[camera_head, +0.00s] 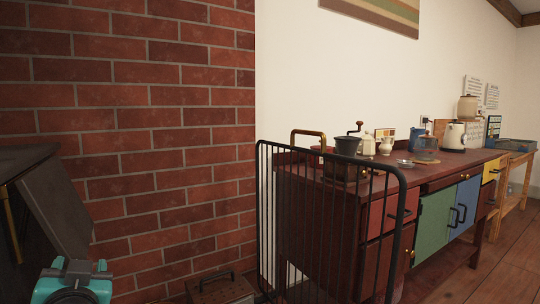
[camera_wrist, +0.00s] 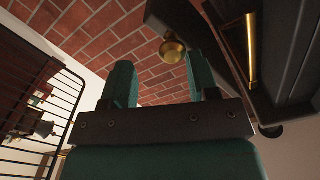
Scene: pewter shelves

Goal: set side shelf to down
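A dark grey flat panel (camera_head: 58,205), which looks like the side shelf, slants at the side of a dark unit (camera_head: 22,158) at the left edge of the head view. Its hinge is not clear. The wrist view shows dark panels (camera_wrist: 285,75) at the right, with a brass bar (camera_wrist: 251,48) and a round brass knob (camera_wrist: 172,48); I cannot tell which panel is the shelf. My teal gripper (camera_wrist: 163,75) has its two fingers apart with nothing between them. My teal gripper end shows at the bottom left of the head view, below the panel; its fingers look apart from it.
A black barred railing (camera_head: 330,225) stands right of centre; its bars also show at the left of the wrist view (camera_wrist: 40,95). Behind it is a wooden sideboard (camera_head: 320,225) with kitchen items. A brick wall (camera_head: 150,130) stands behind. A low box (camera_head: 220,288) sits at its foot.

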